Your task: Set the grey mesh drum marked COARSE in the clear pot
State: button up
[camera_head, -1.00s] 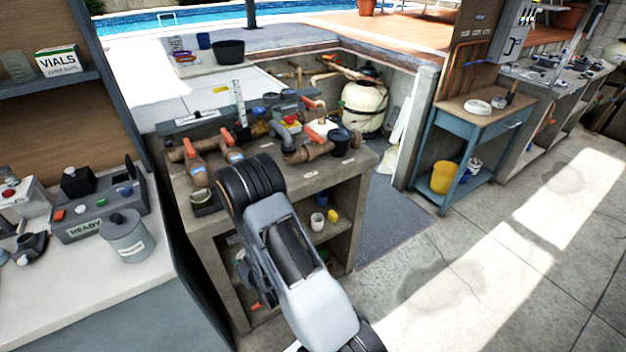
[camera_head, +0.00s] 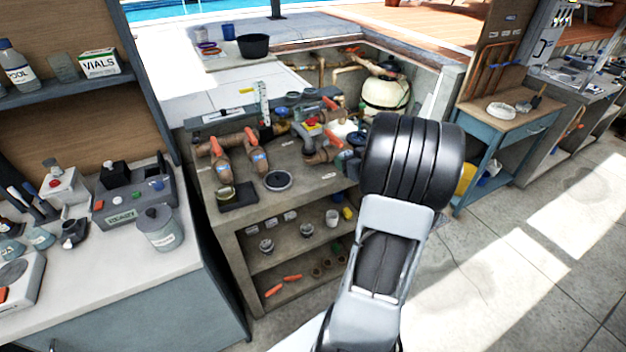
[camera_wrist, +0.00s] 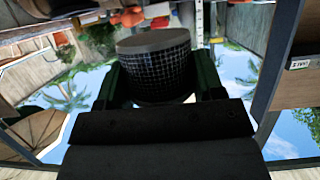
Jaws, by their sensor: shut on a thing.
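A grey mesh drum (camera_wrist: 156,75) with a plain pale band around one end is between the two green-edged fingers of my gripper (camera_wrist: 158,82) in the wrist view. My gripper is shut on it. No COARSE marking shows on the side facing the camera. In the head view my arm hides the gripper and the drum.
The concrete bench (camera_head: 233,224) carries brown pipes with orange-handled valves (camera_head: 250,150). Its shelves below hold small cups and orange handles. A white counter (camera_head: 155,265) with a grey canister (camera_head: 160,229) is at left. A blue table (camera_head: 500,130) stands at right beside open floor.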

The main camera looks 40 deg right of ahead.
jog(key=w+a+f, duration=0.3)
jog(key=w+f, duration=0.1)
jog(key=w, duration=0.4)
send_over(312, 183)
jog(key=f, duration=0.4)
jog(key=shift+s+d+f, duration=0.1)
jog(key=shift+s+f, duration=0.25)
jog(key=shift+w+f, duration=0.25)
jog(key=shift+f, duration=0.15)
notch_tip(312, 183, down, 3)
jog(key=shift+r+p, duration=0.15)
jog(key=shift+p, duration=0.6)
jog(key=shift+f, duration=0.2)
jog(key=shift+f, duration=0.1)
jog(key=shift+f+b, duration=0.15)
jog(key=shift+b, duration=0.15)
jog(key=o, duration=0.9)
